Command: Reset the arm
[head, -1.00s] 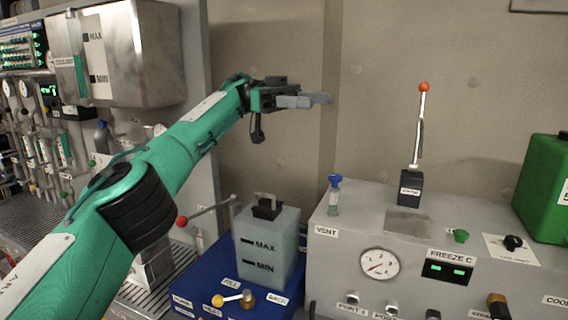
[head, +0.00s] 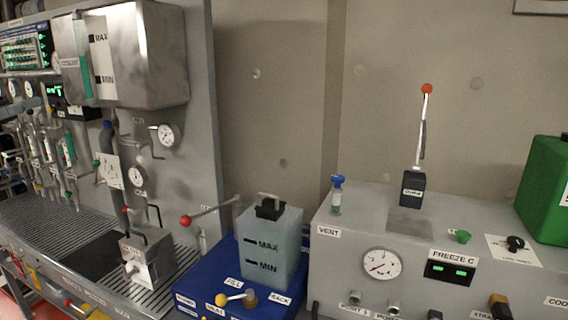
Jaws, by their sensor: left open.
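Neither of my grippers shows in the head view now, and no part of my left or right arm can be made out. The place where my left arm reached earlier is open to view. It shows the bare wall (head: 270,90), the grey metal tank (head: 150,55) with MAX and MIN marks, and the panel below it.
A blue unit (head: 190,283) with a translucent MAX/MIN container (head: 270,247) and a red-knobbed lever (head: 186,220) stands at centre. To its right is a grey console (head: 330,265) with a gauge (head: 382,264), an upright orange-knobbed lever (head: 427,89) and a green container (head: 545,190).

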